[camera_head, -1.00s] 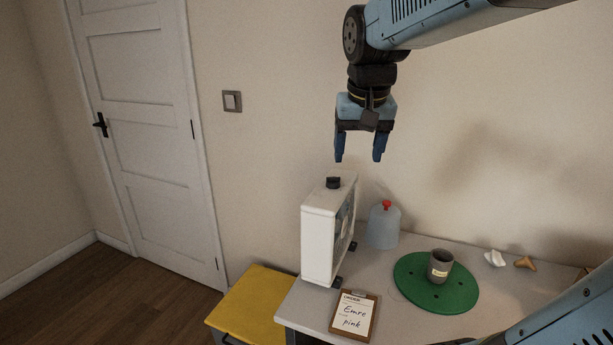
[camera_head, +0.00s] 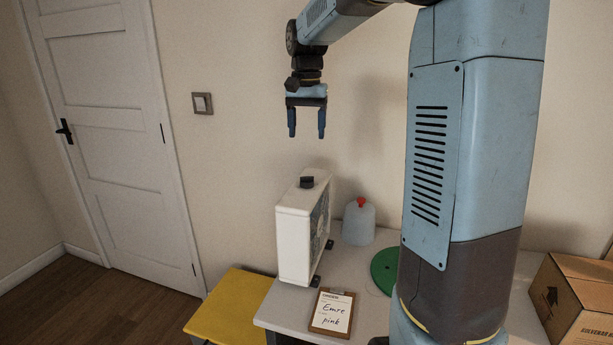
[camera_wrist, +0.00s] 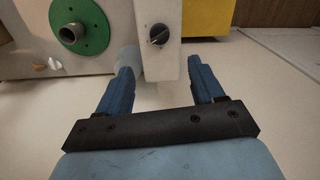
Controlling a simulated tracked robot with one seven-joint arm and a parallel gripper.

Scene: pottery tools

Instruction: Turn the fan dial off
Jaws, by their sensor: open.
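The fan (camera_head: 301,232) is a white box-shaped unit standing upright on the grey table. Its black dial (camera_head: 307,182) sits on its top face. My gripper (camera_head: 306,137) is open and empty, pointing down above the fan, with a clear gap between its fingertips and the dial. In the wrist view the dial (camera_wrist: 159,34) shows as a round black knob with a pale pointer line, beyond and between the fingers of my gripper (camera_wrist: 158,75). The fan's grille faces right in the head view and is seen at a slant.
A clear jug with a red cap (camera_head: 359,222) stands behind the fan to the right. A clipboard (camera_head: 332,312) lies at the table's front. A green disc (camera_head: 383,271) is partly hidden by my arm. A yellow-topped stool (camera_head: 228,308) stands left; a cardboard box (camera_head: 575,300) is at right.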

